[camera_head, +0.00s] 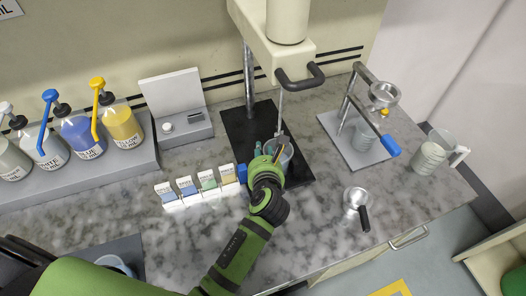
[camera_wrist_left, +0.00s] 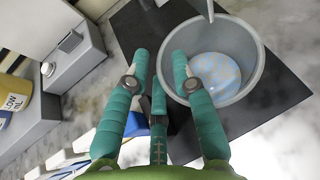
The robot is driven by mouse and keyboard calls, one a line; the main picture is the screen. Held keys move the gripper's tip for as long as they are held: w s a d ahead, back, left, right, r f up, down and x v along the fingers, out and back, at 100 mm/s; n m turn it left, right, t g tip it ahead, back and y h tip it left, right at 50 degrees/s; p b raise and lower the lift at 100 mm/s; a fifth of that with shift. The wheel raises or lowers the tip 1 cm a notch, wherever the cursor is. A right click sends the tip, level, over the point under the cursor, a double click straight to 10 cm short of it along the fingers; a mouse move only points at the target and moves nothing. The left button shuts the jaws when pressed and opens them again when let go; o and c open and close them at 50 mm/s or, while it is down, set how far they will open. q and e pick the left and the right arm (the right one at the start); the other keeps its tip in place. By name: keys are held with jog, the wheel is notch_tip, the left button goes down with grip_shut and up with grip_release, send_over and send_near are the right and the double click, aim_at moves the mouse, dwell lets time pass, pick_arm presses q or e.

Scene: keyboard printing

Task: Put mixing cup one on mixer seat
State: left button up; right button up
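A grey mixing cup (camera_head: 283,152) stands upright on the black mixer seat (camera_head: 238,127), below the mixer's (camera_head: 268,40) thin stirring rod. In the left wrist view, the cup (camera_wrist_left: 247,85) has pale blue liquid or reflections at its bottom, and the rod reaches down over its far rim. My left gripper (camera_head: 270,158) is at the cup's near left side. In the left wrist view its green fingers (camera_wrist_left: 158,68) are apart: one is outside the cup's left wall, the other overlaps the cup's rim and inside. Contact with the wall cannot be told. My right gripper is not in view.
Pump bottles (camera_head: 78,132) stand on a grey rack at left. Small labelled boxes (camera_head: 200,186) lie left of my gripper. A metal stand (camera_head: 352,140), a jug (camera_head: 434,152) and a handled strainer (camera_head: 356,198) are at right. Another cup (camera_head: 116,264) is at lower left.

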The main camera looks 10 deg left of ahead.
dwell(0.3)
pick_arm(q)
jog(key=p+v, duration=0.5)
jog(key=v, duration=0.7)
jog(key=shift+r, duration=0.15)
